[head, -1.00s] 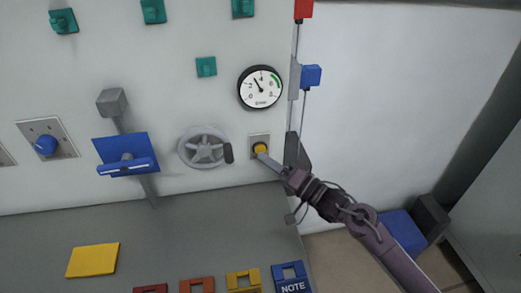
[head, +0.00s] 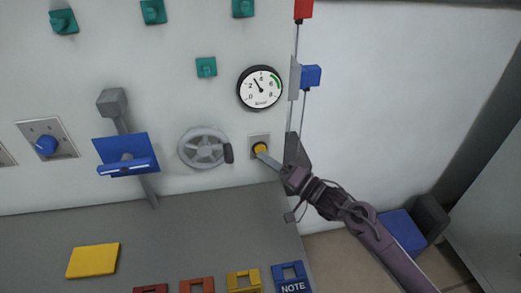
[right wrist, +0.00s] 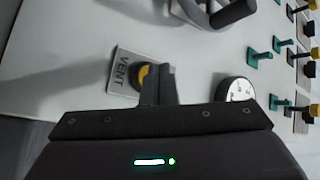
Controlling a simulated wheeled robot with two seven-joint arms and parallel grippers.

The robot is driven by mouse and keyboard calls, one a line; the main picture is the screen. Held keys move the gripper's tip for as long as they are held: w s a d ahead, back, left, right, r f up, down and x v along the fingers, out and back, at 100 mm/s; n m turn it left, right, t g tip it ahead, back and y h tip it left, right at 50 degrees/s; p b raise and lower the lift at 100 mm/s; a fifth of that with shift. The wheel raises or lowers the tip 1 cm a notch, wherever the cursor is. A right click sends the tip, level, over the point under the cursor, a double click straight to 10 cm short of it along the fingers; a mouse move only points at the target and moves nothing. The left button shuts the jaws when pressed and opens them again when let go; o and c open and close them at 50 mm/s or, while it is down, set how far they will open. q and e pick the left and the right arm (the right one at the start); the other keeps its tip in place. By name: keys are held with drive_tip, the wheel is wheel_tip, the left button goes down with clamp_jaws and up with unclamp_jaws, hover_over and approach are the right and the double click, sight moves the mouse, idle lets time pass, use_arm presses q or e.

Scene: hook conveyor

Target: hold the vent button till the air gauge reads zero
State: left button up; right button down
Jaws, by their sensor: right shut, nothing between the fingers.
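The yellow vent button (head: 260,147) sits on a small grey plate on the white panel. It also shows in the right wrist view (right wrist: 143,76), beside the word VENT. My right gripper (head: 265,155) is shut and empty, with its fingertips at the button. They cover part of it and seem to touch it; how far it is pressed in I cannot tell. The round air gauge (head: 260,88) is above the button, and its needle points to the upper left, well away from zero. Part of the gauge shows in the right wrist view (right wrist: 236,90). My left gripper is out of view.
A grey handwheel (head: 204,148) is left of the button. A blue plate on a lever (head: 125,155) and a blue knob (head: 46,145) are further left. Rods with a red block (head: 303,10) and a blue block (head: 311,75) run at the panel's right edge.

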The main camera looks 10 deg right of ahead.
drive_tip(key=shift+w, duration=0.55)
idle(1.5)
drive_tip(key=shift+s+p, duration=0.7)
drive_tip(key=shift+s, duration=0.15)
drive_tip(key=s+p, duration=0.3)
drive_tip(key=s, duration=0.2)
drive_tip(key=shift+p, duration=0.4)
